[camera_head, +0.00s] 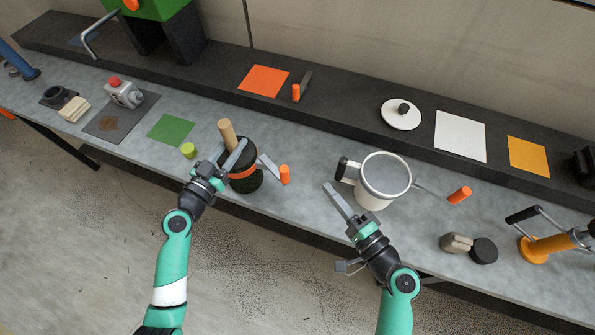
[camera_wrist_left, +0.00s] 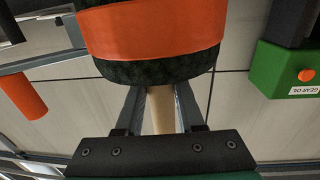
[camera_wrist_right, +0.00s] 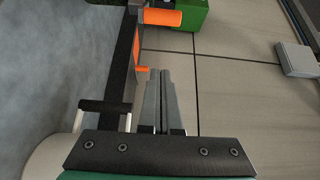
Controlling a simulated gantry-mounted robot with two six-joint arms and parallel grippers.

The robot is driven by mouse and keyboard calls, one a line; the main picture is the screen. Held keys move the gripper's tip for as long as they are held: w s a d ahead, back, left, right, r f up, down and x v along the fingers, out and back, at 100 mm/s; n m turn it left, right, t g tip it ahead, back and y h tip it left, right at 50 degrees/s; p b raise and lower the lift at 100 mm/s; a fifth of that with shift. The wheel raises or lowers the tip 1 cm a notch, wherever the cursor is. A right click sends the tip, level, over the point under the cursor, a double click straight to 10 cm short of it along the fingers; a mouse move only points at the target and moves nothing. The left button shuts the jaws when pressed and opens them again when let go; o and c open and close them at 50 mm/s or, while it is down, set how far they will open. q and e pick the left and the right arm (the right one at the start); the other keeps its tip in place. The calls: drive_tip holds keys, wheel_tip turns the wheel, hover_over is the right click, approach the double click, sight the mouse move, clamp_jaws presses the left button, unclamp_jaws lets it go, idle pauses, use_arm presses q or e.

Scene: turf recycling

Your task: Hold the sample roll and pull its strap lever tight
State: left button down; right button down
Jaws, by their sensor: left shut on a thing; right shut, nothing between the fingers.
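The sample roll (camera_head: 247,186) is a dark green roll standing on the bench, with an orange strap (camera_head: 243,172) around it and a wooden rod (camera_head: 227,133) rising from its top. My left gripper (camera_head: 237,152) is at the rod; the left wrist view shows the rod (camera_wrist_left: 160,108) between its fingers, below the strapped roll (camera_wrist_left: 150,35). The strap lever is a grey bar (camera_head: 268,166) sticking out to the right with an orange grip (camera_head: 285,174); the grip also shows in the left wrist view (camera_wrist_left: 22,95). My right gripper (camera_head: 332,192) is shut and empty, right of the lever and apart from it.
A lime cap (camera_head: 188,150) lies left of the roll. A dark raised ledge (camera_head: 340,128) runs behind. The bench is clear between lever and container.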

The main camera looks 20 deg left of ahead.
use_arm(q)
drive_tip(key=shift+f, duration=0.1)
use_arm(e)
drive_tip(key=w+a, duration=0.1)
drive_tip(key=a, duration=0.8)
drive_tip(key=shift+w+a, duration=0.15)
drive_tip(key=shift+w, duration=0.1)
drive_tip(key=shift+s, duration=0.1)
idle(0.4)
drive_tip(key=shift+s+a+f+m+t+h, duration=0.1)
drive_tip(key=shift+s+a+m+t+h, duration=0.1)
drive_tip(key=shift+s+m+t+h, duration=0.1)
